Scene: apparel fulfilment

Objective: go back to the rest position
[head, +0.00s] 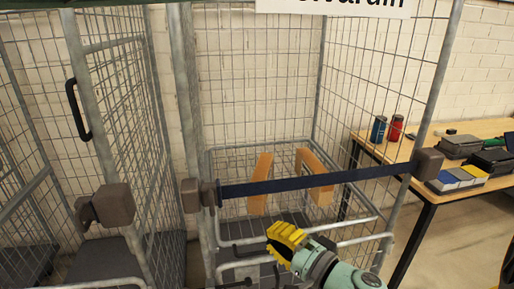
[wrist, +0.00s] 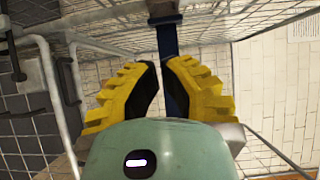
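My gripper (head: 285,238), with yellow ribbed fingers, is at the lower middle of the head view, in front of the wire cage trolley (head: 382,240). In the wrist view its two fingers (wrist: 162,75) stand apart with nothing between them. A dark blue strap (head: 300,184) runs across the cage front above the gripper. It also shows in the wrist view (wrist: 168,42), beyond the fingers. Whether the fingers touch any cage bar cannot be told.
Two orange-brown boxes (head: 260,183) (head: 316,172) are inside the cage behind the strap. Another wire cage (head: 92,110) stands at the left. A wooden table (head: 395,152) at the right holds a blue can, a red can and dark trays. Bare floor shows below the table.

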